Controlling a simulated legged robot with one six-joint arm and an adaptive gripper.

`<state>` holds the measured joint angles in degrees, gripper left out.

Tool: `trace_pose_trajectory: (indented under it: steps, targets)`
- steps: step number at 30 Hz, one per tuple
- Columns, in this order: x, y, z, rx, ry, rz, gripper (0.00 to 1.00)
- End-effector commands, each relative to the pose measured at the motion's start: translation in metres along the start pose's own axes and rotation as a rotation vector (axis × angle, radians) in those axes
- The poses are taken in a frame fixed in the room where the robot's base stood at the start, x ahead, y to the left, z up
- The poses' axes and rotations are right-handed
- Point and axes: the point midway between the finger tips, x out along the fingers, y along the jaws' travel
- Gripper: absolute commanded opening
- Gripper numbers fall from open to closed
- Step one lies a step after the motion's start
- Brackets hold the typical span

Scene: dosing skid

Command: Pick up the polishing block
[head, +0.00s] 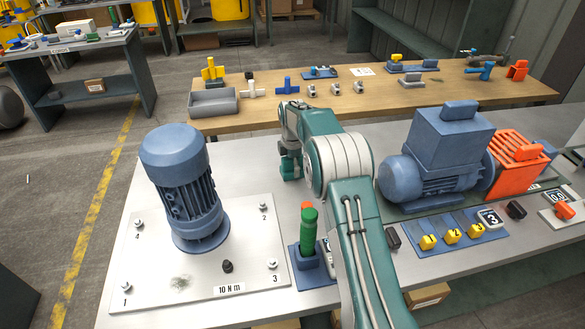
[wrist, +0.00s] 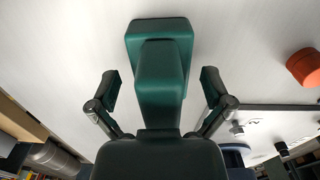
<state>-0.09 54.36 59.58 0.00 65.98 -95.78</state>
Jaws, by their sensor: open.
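A dark green block (wrist: 160,28), which I take to be the polishing block, shows in the wrist view on the pale bench top. It has a wide base and a narrower raised part. My gripper (wrist: 160,88) is open, with one finger on each side of the raised part and a visible gap on both sides. The palm hides the block's near end. In the head view my gripper (head: 290,162) is low over the bench behind my forearm; I cannot tell the block apart from it there.
An orange cylinder (wrist: 305,68) stands right of the block in the wrist view. A white plate (head: 150,265) carries a blue motor (head: 183,185). A green handle (head: 309,232) stands in a blue holder. A blue pump unit (head: 435,160) stands to the right. A wooden bench (head: 440,92) lies behind.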

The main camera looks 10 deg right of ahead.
Motion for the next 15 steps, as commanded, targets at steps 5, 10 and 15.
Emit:
trace_pose_trajectory:
  steps: [5, 10, 15]
  targets:
    - [-0.0003, 0.0000, -0.0001, 0.000, 0.000, 0.000, 0.55]
    - [0.0003, 0.0000, -0.0001, 0.000, 0.000, -0.001, 0.17]
    - [0.0008, 0.0000, -0.0001, 0.000, 0.000, -0.002, 0.17]
